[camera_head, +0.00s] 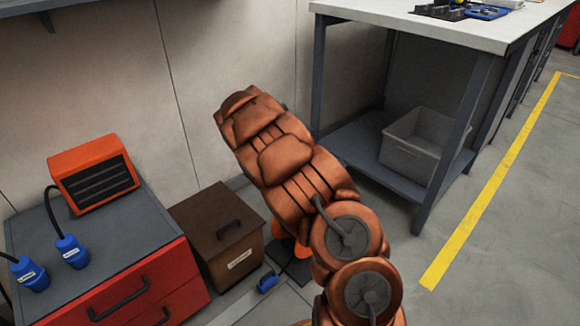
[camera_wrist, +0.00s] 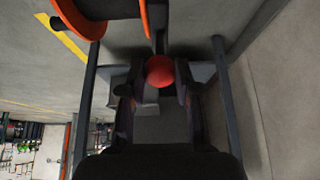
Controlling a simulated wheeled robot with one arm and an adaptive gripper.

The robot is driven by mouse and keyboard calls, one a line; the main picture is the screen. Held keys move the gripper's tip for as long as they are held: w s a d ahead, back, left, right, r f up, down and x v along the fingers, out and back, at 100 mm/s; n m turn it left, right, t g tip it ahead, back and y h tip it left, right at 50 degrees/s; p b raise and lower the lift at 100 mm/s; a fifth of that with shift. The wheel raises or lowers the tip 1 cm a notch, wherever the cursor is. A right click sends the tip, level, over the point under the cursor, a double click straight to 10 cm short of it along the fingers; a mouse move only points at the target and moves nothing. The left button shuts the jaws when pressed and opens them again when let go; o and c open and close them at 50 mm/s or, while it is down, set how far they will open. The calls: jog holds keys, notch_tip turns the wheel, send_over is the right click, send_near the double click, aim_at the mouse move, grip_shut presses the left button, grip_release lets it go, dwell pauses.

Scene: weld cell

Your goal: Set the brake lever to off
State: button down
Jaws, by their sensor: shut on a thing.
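A red ball knob (camera_wrist: 160,70), which looks like the end of the brake lever, sits between the fingertips of my gripper (camera_wrist: 158,84) in the wrist view. The fingers are closed on it from both sides. A dark bar (camera_wrist: 158,38) runs up behind the knob, beside an orange-rimmed round part (camera_wrist: 88,14). In the head view my arm covers my gripper and the lever. Only bits of an orange thing (camera_head: 302,250) on a dark base show behind my arm. I cannot read any on or off marking.
A brown box (camera_head: 222,240) with a handle stands left of my arm, next to a red drawer cabinet (camera_head: 130,285) bearing an orange unit (camera_head: 93,172) and blue plugs. A workbench (camera_head: 440,30) with a grey bin (camera_head: 415,145) stands right. Floor beyond the yellow line (camera_head: 490,190) is clear.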

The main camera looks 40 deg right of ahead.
jog(key=shift+s+a+f, duration=0.15)
jog(key=shift+a+f, duration=0.35)
jog(key=shift+a, duration=0.05)
jog(key=shift+a+f, duration=0.1)
jog(key=shift+a, duration=0.05)
jog(key=c, duration=1.1)
grip_release()
jog(key=shift+o, duration=1.4)
jog(key=shift+r, duration=0.2)
